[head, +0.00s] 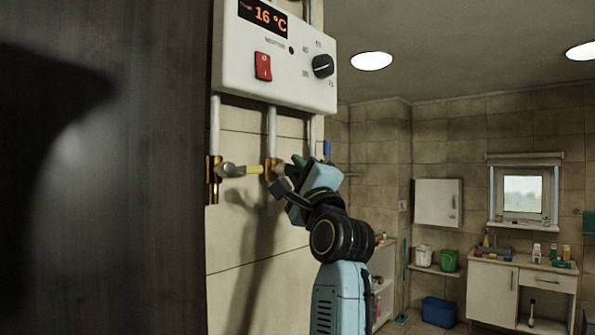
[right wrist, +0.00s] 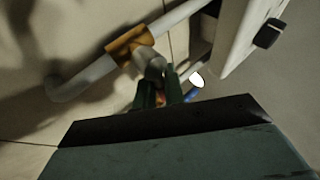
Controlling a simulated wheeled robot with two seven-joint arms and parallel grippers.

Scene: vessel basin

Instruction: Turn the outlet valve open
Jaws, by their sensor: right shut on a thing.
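A brass valve (head: 271,169) sits on the middle pipe below a white heater box, and it also shows in the right wrist view (right wrist: 130,46) with a grey stem (right wrist: 151,68) sticking out. My right gripper (head: 287,177) is at this valve; in the right wrist view its green fingers (right wrist: 159,94) are shut at the end of the stem. A small orange-red bit shows between the fingers; most of the handle is hidden. Which way the handle points cannot be told. My left gripper is not in view.
The heater box (head: 285,88) has a display reading 16 °C, a red switch (head: 263,66) and a black knob (head: 322,66). A yellow handle (head: 245,170) lies left of my gripper, a blue handle (head: 327,149) right. A dark panel (head: 140,180) fills the left.

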